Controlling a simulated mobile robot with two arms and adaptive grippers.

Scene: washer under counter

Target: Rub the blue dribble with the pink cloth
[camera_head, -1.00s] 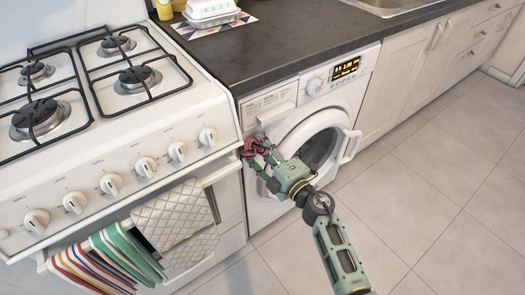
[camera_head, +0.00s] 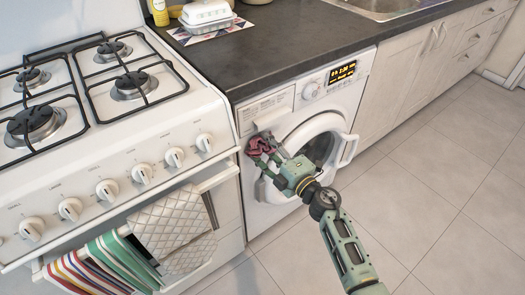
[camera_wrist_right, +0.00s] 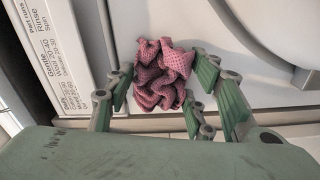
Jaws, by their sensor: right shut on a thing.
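The pink cloth (camera_head: 262,143) is a crumpled, textured bundle at the upper left of the washer's (camera_head: 258,205) white front, below the detergent drawer. My right gripper (camera_head: 266,154) is shut on it and holds it at or very near the panel; I cannot tell firm contact. In the right wrist view the cloth (camera_wrist_right: 163,75) sits between the green finger pads (camera_wrist_right: 167,88), against the white front. I see no blue dribble; the cloth or gripper may hide it. My left gripper is not in view.
The round washer door (camera_head: 349,150) stands ajar to the right of my gripper. A white stove (camera_head: 120,165) with knobs and hanging towels (camera_head: 172,228) is close on the left. The dark counter (camera_head: 285,52) overhangs above. The tiled floor (camera_head: 425,215) at right is clear.

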